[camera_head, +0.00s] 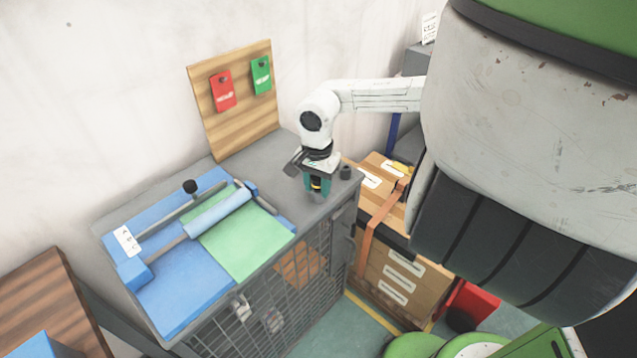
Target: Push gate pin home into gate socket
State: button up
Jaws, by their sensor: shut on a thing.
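My gripper (317,190) points down over the right end of the grey cabinet top (290,150). Its teal fingers are shut on a small dark piece with a yellow band (316,184), which looks like the gate pin. Most of the pin is hidden between the fingers. A short dark cylinder (346,172) stands on the cabinet top just right of the gripper; I cannot tell whether it is the gate socket. The mesh gate (300,265) is on the cabinet's front. I cannot tell whether the pin's lower end touches anything.
A blue board with rollers (165,285) and a green sheet (240,245) cover the cabinet's left part. A wooden panel (235,110) with red and green tags stands behind. Strapped cardboard boxes (400,265) stand to the right. A wooden surface (35,300) is at lower left.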

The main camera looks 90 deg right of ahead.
jog(key=shift+r, duration=0.2)
jog(key=shift+r+p, duration=0.45)
jog(key=shift+r, duration=0.4)
grip_shut()
jog(key=shift+r+p, duration=0.5)
jog(key=shift+r, duration=0.75)
jog(key=shift+r+p, duration=0.75)
jog(key=shift+r, duration=1.2)
